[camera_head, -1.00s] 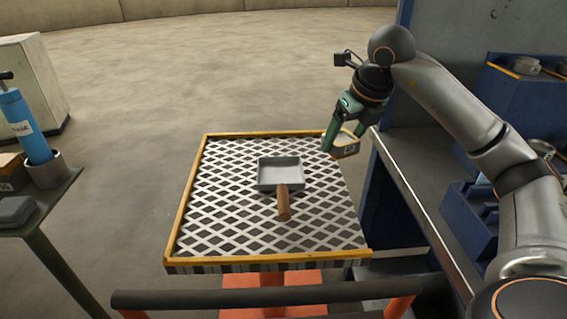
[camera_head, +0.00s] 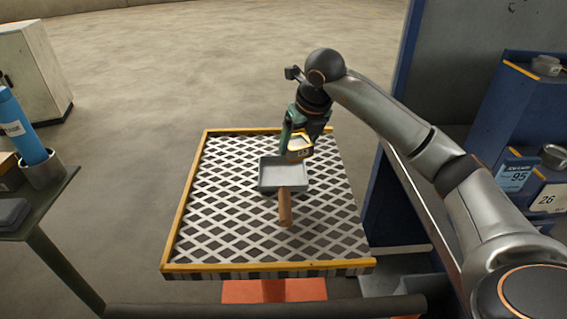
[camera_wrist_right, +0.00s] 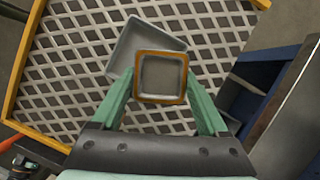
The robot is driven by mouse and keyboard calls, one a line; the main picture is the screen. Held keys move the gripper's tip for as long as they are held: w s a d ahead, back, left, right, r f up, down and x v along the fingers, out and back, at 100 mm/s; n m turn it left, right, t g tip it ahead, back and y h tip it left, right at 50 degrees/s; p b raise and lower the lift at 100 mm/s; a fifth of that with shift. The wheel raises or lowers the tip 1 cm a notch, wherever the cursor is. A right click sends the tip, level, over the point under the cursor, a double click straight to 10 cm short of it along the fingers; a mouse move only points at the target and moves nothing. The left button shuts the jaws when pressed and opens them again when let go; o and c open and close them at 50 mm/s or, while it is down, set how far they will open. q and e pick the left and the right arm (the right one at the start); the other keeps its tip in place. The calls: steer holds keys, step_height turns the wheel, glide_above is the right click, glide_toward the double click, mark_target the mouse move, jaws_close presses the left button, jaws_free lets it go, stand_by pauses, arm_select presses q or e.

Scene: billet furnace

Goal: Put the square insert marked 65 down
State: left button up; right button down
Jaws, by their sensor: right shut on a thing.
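The square insert (camera_head: 299,148) has an orange rim and a pale hollow, with a small label on its side that I cannot read surely. My right gripper (camera_head: 297,142) is shut on it and holds it above the back right part of a shallow grey tray with a brown handle (camera_head: 267,185). In the right wrist view the insert (camera_wrist_right: 160,78) sits between the green fingers of the gripper (camera_wrist_right: 162,98), overlapping the tray (camera_wrist_right: 124,52) behind it. My left gripper does not show.
The tray lies on a lattice-topped table (camera_head: 215,235) with a yellow rim, with free room around it. A side bench with a blue cylinder (camera_head: 22,128) stands at left. Blue racks with number cards (camera_head: 515,175) stand at right.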

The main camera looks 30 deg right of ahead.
mark_target(289, 147)
steer(key=f, duration=0.1)
steer(key=w+a+f, duration=0.1)
steer(key=w+f, duration=0.1)
steer(key=shift+w+a+f, duration=0.25)
steer(key=shift+a, duration=0.1)
steer(key=shift+w+a+f, duration=0.1)
steer(key=shift+f, duration=0.85)
steer(key=shift+w+a+f, duration=0.1)
steer(key=shift+f, duration=0.8)
steer(key=shift+f, duration=0.15)
jaws_free()
steer(key=shift+s, duration=0.1)
steer(key=v, duration=1.2)
steer(key=shift+p, duration=0.35)
